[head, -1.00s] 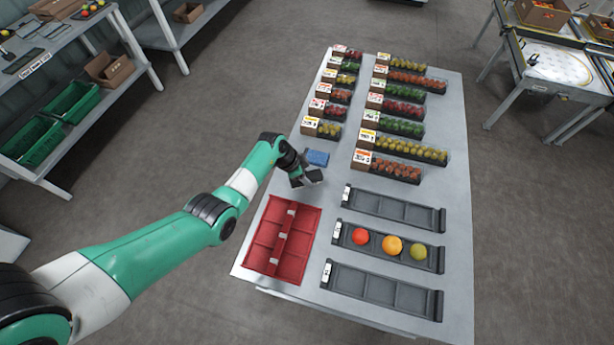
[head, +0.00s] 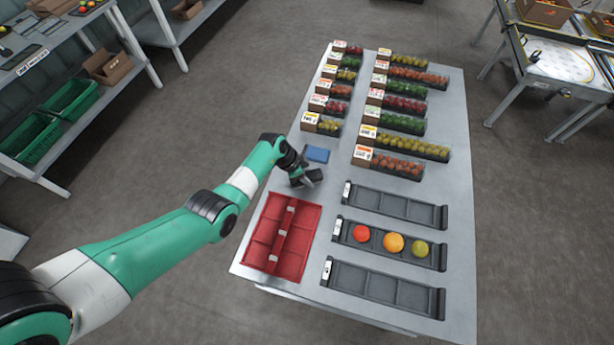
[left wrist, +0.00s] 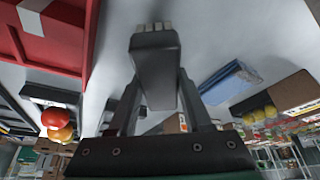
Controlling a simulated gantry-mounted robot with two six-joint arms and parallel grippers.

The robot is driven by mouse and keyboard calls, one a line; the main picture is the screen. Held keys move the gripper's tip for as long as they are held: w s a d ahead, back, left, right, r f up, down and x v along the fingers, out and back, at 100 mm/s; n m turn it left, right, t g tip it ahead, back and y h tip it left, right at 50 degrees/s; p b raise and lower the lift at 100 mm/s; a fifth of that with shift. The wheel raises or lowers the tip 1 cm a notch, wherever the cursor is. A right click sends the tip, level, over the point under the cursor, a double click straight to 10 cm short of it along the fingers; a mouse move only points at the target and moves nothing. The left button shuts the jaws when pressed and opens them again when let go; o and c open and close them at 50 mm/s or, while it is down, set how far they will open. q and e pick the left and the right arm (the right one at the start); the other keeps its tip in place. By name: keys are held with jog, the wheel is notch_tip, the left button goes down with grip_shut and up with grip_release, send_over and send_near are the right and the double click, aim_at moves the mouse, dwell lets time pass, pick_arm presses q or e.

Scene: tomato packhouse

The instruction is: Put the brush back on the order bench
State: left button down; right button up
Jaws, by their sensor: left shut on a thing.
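A dark brush with pale bristles (left wrist: 155,57) is clamped between the fingers of my left gripper (left wrist: 150,103). In the left wrist view its bristle end points toward the grey bench top. In the head view my left gripper (head: 304,179) and the brush (head: 315,175) are over the left part of the bench (head: 330,209), between the blue folded item and the red tray. I cannot tell whether the bristles touch the surface. My right gripper is not in view.
A blue folded item (head: 317,154) lies just behind the gripper. A red divided tray (head: 283,240) lies in front. Filled punnet rows (head: 405,146) stand farther back. Black trays are at right, the middle one (head: 345,238) holding three tomatoes. Bare bench shows around the gripper.

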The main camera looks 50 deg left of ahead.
pick_arm(q)
jog(key=shift+f, duration=0.3)
jog(key=shift+c, duration=1.3)
grip_release()
jog(key=c, duration=0.3)
notch_tip(320, 180, up, 7)
jog(key=p, duration=0.8)
